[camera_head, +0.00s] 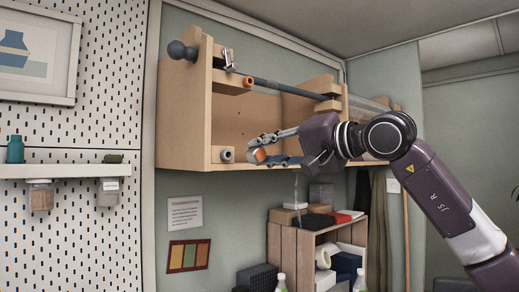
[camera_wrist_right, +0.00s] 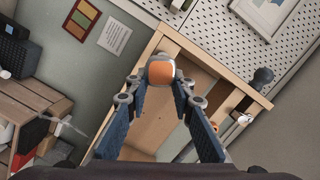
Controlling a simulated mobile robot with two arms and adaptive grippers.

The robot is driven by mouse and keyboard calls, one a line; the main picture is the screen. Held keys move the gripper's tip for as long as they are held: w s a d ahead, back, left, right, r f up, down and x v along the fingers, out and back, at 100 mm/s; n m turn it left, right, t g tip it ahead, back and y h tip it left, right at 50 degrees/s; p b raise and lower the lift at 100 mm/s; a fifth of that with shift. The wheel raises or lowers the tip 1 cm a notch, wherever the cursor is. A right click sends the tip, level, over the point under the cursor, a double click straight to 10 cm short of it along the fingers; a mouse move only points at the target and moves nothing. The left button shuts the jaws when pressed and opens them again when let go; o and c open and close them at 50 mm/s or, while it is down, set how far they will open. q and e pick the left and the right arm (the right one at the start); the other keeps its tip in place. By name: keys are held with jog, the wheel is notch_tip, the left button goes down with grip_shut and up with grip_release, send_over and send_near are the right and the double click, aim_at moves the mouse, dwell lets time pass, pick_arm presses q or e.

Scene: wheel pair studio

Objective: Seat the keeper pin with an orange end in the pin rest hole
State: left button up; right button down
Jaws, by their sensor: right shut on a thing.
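The keeper pin's orange end (camera_head: 260,155) shows between the fingertips of my right gripper (camera_head: 273,149), in front of the wooden wall unit's lower board. In the right wrist view the orange end (camera_wrist_right: 161,71) faces the camera, with a pale rim around it, and the fingers of my right gripper (camera_wrist_right: 158,88) are shut on the pin. The rest of the pin is hidden. A small pale round fitting with a dark hole, which looks like the pin rest (camera_head: 227,155), sits just left of the pin, apart from it in the picture. My left gripper is not in view.
The wooden wall unit (camera_head: 193,118) carries a dark rod (camera_head: 285,88) with a ball knob (camera_head: 177,50), and a block with an orange-rimmed opening (camera_head: 248,82). A shelf with jars (camera_head: 50,170) is at left. A crate with boxes (camera_head: 288,245) stands below.

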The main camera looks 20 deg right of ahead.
jog(key=shift+a+r, duration=0.1)
jog(key=shift+r, duration=0.05)
jog(key=shift+w+a+r+p, duration=0.15)
jog(key=shift+w+a+p, duration=0.35)
jog(key=shift+p, duration=0.25)
jog(key=x, duration=0.1)
jog(key=p+x, duration=0.1)
jog(key=shift+w+d+p, duration=0.1)
jog(key=shift+w+p, duration=0.2)
jog(key=shift+w, duration=0.2)
jog(key=shift+w+p, duration=0.3)
jog(key=shift+w, duration=0.25)
jog(key=shift+p, duration=0.3)
jog(key=shift+w+a, duration=0.15)
jog(key=shift+a, duration=0.1)
